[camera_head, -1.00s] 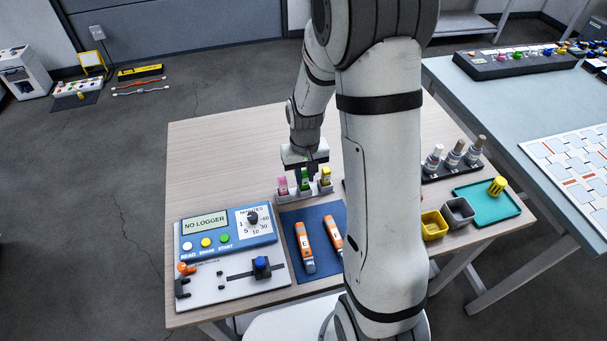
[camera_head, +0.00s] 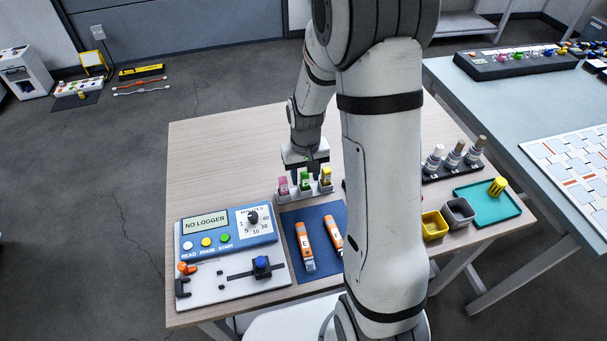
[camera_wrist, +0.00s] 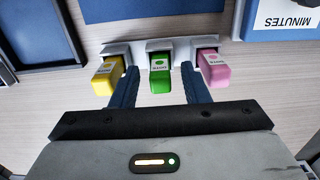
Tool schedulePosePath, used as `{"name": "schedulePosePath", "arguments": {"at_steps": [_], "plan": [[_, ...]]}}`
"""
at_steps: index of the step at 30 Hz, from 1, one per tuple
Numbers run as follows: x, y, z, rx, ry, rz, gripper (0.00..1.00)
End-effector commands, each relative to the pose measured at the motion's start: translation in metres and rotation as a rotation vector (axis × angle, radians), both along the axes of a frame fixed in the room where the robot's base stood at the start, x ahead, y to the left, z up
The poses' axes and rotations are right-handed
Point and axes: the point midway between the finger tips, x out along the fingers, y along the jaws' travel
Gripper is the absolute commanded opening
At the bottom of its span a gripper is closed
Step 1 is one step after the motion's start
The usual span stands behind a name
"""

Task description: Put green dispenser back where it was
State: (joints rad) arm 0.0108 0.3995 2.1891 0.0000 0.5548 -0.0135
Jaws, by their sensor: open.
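The green dispenser (camera_head: 305,181) stands in the middle slot of a white rack (camera_head: 302,191), between a pink dispenser (camera_head: 283,186) and a yellow dispenser (camera_head: 326,176). In the wrist view the green dispenser (camera_wrist: 160,79) is in the middle, with yellow (camera_wrist: 107,76) on the left and pink (camera_wrist: 213,70) on the right. My gripper (camera_wrist: 157,88) is open, its two blue fingers apart on either side of the green dispenser. In the head view my gripper (camera_head: 305,168) is just behind the rack. Whether the fingers touch the green dispenser is unclear.
A blue mat (camera_head: 318,262) with two orange-and-white items lies in front of the rack. A blue logger panel (camera_head: 228,234) is at the left. Yellow (camera_head: 433,225) and grey (camera_head: 458,213) bins and a teal tray (camera_head: 487,204) are at the right. The table behind the rack is clear.

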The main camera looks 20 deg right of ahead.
Motion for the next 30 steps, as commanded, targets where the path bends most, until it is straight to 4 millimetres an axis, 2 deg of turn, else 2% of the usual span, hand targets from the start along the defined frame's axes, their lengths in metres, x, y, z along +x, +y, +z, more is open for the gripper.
{"name": "schedulePosePath", "arguments": {"at_steps": [12,16,21,23,26,30], "plan": [[0.001,0.0,0.086,0.0,-0.007,-0.001,0.41],[0.001,-0.001,0.105,0.0,-0.006,-0.001,0.41],[-0.002,-0.001,0.119,0.0,-0.007,-0.001,0.41],[-0.008,-0.001,0.127,0.0,-0.016,-0.001,0.41],[-0.027,-0.001,0.144,-0.001,-0.043,-0.001,0.41],[-0.07,-0.001,0.172,-0.001,-0.1,-0.001,0.41]]}}
